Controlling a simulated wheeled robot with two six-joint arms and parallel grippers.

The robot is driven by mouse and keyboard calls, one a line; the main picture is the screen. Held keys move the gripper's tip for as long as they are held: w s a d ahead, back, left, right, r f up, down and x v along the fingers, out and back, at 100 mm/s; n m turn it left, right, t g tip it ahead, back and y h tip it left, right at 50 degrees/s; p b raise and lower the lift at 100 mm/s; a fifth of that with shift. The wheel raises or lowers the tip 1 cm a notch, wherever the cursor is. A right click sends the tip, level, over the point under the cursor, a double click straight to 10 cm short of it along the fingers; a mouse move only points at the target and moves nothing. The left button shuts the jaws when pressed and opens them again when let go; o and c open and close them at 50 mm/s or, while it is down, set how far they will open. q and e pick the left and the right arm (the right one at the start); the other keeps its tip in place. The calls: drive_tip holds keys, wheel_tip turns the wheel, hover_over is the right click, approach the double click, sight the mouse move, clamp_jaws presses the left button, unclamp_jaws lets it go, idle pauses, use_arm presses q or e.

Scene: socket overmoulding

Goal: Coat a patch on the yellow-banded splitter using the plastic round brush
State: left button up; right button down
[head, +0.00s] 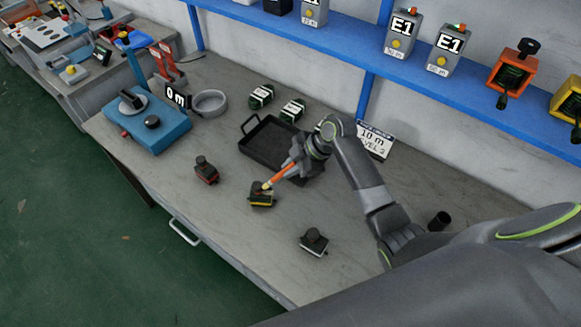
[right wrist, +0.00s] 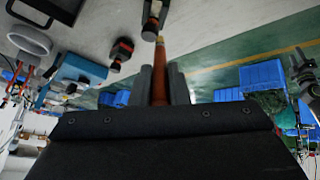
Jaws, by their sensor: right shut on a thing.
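The yellow-banded splitter (head: 262,200), a small dark block with a knob on top, stands on the grey bench near the middle of the head view. My right gripper (head: 296,168) is shut on an orange-handled round brush (head: 281,177), slanted down to the left. The brush tip is at the top of the splitter; I cannot tell whether it touches. In the right wrist view the brush (right wrist: 160,82) runs between my two fingers (right wrist: 161,88), its pale tip just below a dark block at the top edge. No coated patch can be made out. My left gripper is not in view.
A red-banded splitter (head: 206,172) stands to the left and a white-banded one (head: 314,242) to the lower right. A black tray (head: 249,152) lies behind. A blue device (head: 150,135) and a grey ring (head: 210,103) are at the back left. The bench's front left is clear.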

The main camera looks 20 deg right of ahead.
sight(291, 164)
drive_tip(key=shift+r, duration=0.15)
drive_tip(key=shift+r+p, duration=1.1)
drive_tip(key=shift+r, duration=0.35)
drive_tip(key=shift+f, duration=0.2)
drive_tip(key=shift+f+b, duration=0.85)
drive_tip(key=shift+f, duration=0.1)
drive_tip(key=shift+s, duration=0.1)
